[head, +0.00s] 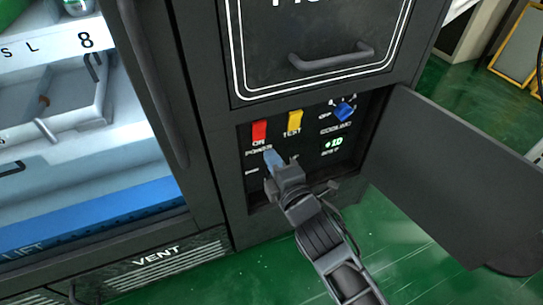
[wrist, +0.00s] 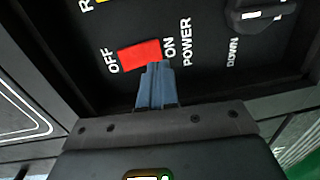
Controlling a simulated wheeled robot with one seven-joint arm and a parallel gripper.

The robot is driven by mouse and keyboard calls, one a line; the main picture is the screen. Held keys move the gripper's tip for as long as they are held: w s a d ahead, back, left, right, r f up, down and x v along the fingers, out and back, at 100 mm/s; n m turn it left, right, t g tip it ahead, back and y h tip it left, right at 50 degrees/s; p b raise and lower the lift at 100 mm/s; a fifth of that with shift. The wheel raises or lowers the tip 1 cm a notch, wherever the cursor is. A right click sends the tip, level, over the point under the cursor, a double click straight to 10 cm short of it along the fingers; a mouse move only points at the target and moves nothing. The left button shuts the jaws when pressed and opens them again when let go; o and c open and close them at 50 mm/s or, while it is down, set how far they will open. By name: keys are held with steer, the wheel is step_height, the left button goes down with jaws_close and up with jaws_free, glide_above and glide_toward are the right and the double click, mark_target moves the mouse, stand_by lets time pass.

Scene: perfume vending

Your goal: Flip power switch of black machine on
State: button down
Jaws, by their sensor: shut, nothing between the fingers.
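The black machine (head: 190,75) has an open control recess in its lower front. The red power switch (head: 259,132) is at the recess's upper left. In the wrist view the red switch (wrist: 138,54) lies between the printed words OFF and ON, with POWER beside ON. My gripper (head: 270,155) is shut and empty, with its blue-grey fingertips just below the red switch. In the wrist view the gripper tips (wrist: 158,66) overlap the ON-side end of the switch. I cannot tell whether they touch it, and that end is partly hidden.
A yellow test switch (head: 294,121) and a blue cooling knob (head: 344,110) sit right of the red switch. A green lit display (head: 333,143) is below the knob. The open panel door (head: 455,180) stands to the right. A handle (head: 332,57) is above the recess.

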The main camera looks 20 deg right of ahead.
steer(key=s+f, duration=0.1)
steer(key=s, duration=0.8)
steer(key=shift+f+p, duration=0.2)
steer(key=shift+p, duration=0.2)
